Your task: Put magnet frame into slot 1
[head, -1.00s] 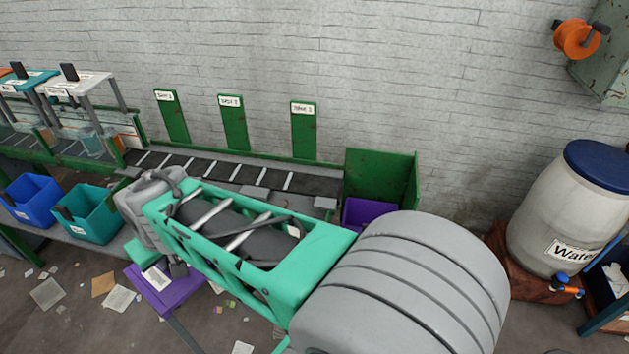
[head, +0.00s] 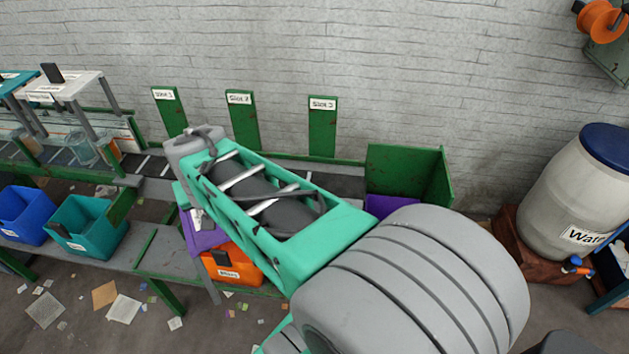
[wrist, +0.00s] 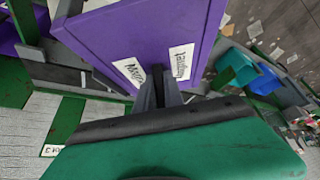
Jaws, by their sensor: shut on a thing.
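The magnet frame (wrist: 140,35) is a purple block with two white labels, and it fills the top middle of the wrist view. In the head view its purple side (head: 204,238) shows below my forearm, partly hidden. My gripper (wrist: 160,88) is shut on it, with dark fingers between the two labels. Slot 1's sign (head: 168,112) is a green upright board behind the belt, left of the Slot 2 sign (head: 242,120) and the Slot 3 sign (head: 322,128). My arm hides part of the belt in front of the signs.
White (head: 68,88) and teal (head: 12,84) frames stand over the belt at left. Blue (head: 22,215) and teal (head: 75,225) bins sit in front. An orange bin (head: 238,268) is close below the held frame. A green box (head: 408,172) closes the belt's right end.

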